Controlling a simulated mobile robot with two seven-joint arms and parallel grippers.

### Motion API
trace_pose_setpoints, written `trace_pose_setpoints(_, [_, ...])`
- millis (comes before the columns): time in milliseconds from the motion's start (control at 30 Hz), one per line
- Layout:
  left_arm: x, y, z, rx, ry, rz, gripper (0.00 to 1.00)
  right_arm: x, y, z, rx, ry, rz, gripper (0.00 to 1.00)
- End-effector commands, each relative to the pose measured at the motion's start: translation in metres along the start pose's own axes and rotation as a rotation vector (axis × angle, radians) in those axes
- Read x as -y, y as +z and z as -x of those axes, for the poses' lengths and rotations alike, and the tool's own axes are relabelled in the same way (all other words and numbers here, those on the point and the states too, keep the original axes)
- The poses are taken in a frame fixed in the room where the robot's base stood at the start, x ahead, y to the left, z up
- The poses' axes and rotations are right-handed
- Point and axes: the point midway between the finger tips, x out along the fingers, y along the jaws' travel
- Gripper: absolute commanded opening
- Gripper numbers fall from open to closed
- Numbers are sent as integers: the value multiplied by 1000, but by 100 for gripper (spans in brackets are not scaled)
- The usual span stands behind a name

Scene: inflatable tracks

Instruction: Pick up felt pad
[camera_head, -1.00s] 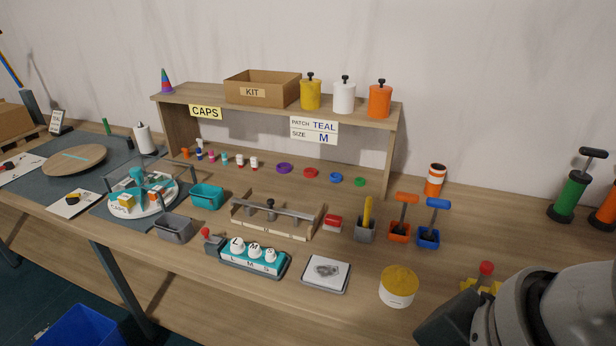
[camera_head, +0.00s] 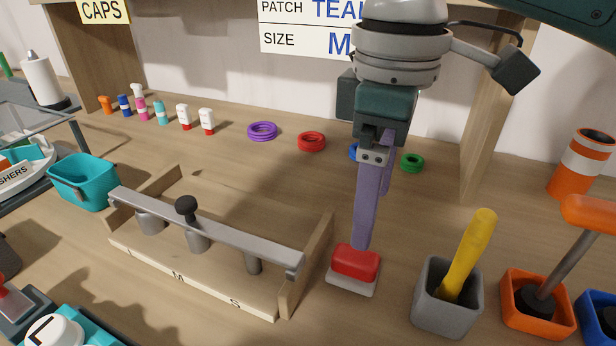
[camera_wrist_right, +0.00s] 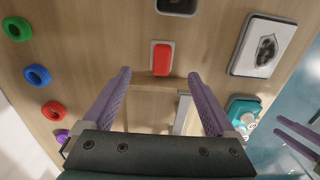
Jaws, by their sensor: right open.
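A red block, which I take to be the felt pad (camera_head: 356,262), sits on a small pale base on the table. My right gripper (camera_head: 362,244) points down with its purple fingers just above and behind the red block in the head view. In the right wrist view, the red block (camera_wrist_right: 162,60) lies ahead, between the two spread fingertips (camera_wrist_right: 160,76). The right gripper is open and empty.
A wooden fixture with a grey bar (camera_head: 215,232) stands left of the block. A grey cup with a yellow handle (camera_head: 447,300) and an orange holder (camera_head: 537,308) stand to the right. Coloured rings (camera_head: 262,131) lie behind, under the shelf.

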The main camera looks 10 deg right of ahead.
Motion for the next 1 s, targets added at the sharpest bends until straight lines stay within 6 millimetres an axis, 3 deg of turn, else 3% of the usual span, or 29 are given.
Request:
trace_pose_setpoints(700, [-1,10,-21,9,1,1,50,0,-8,-94,3,1,-1,91])
trace_pose_setpoints(1000, [-1,10,-21,7,0,1,50,0,-8,-98,1,2,0,91])
